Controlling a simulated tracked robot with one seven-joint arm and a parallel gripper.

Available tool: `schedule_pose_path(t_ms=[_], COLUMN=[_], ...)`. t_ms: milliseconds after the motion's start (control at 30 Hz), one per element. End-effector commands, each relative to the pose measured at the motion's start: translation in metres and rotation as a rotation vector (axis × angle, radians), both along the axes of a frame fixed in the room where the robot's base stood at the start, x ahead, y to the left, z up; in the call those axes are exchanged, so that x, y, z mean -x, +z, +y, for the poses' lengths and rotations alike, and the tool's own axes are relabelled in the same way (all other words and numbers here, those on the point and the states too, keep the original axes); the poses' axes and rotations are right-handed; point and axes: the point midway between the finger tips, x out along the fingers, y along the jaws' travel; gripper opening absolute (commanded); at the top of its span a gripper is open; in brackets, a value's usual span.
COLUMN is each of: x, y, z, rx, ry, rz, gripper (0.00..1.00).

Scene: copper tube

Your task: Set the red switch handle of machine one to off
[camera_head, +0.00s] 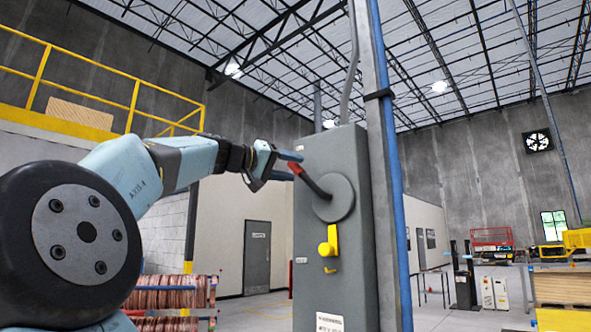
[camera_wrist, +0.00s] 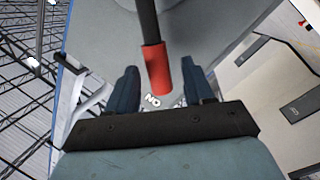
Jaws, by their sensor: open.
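A tall grey switch box (camera_head: 312,236) stands in the middle of the head view. A round grey disc (camera_head: 341,199) on its face carries a black lever with a red switch handle (camera_head: 296,169) on its end, slanting up to the left. My gripper (camera_head: 287,166) is at the red handle, coming from the left. In the wrist view the red handle (camera_wrist: 156,70) lies between the two open fingers of my gripper (camera_wrist: 159,74), with a gap on each side. White letters looking like "NO" show by the handle's tip. Whether this is machine one cannot be read.
A vertical pipe (camera_head: 389,170) runs behind the box's right side. Copper coils (camera_head: 170,292) stand on a rack at lower left.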

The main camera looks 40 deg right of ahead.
Motion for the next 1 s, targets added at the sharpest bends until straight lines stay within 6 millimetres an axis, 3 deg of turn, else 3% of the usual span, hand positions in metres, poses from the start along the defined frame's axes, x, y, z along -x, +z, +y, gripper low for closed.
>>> schedule_pose_path(t_ms=[200, 533, 1000], x=[0.004, 0.004, 0.004], y=[0.0, 0.0, 0.0], z=[-0.018, -0.02, -0.02], rx=[0.0, 0.0, 0.0], ry=[0.0, 0.001, 0.001], rz=[0.0, 0.0, 0.0], gripper=[0.52, 0.52, 0.08])
